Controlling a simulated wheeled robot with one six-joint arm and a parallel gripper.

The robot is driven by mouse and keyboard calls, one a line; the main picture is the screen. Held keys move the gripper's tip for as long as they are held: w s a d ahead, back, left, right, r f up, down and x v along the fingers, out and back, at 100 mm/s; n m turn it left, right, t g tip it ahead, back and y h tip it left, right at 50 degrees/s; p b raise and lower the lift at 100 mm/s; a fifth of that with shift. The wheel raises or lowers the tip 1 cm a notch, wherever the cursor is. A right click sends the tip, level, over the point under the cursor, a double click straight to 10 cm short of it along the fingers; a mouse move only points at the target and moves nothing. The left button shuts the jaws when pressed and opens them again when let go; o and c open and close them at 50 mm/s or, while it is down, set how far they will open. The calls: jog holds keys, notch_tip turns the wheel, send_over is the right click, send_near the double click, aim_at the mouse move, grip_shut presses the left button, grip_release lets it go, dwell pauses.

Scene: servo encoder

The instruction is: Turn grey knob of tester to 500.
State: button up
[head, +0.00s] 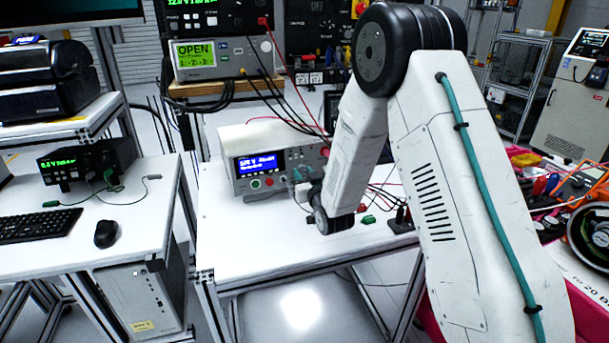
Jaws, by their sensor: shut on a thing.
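The tester (233,178) is a light grey box with a blue lit display (258,164), standing on the white table in the middle of the head view. The display's first figures are too small to read surely. My gripper (303,190) is at the right part of the tester's front panel, reached by my white arm from the right. It is shut on what appears to be the grey knob, which my gripper and wrist largely hide. The knob's pointer and scale cannot be seen.
Red and black cables run from the upper instruments down behind the tester. A small green connector (369,219) lies on the white table (240,240) to the right of my wrist. The table's front left is clear. A keyboard (38,224) and mouse (107,233) are on the left bench.

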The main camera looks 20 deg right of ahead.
dwell(0.4)
jog(key=o, duration=1)
jog(key=shift+c, duration=0.2)
jog(key=s, duration=0.7)
jog(key=shift+s+d, duration=0.25)
jog(key=shift+s, duration=0.15)
jog(key=shift+f, duration=0.1)
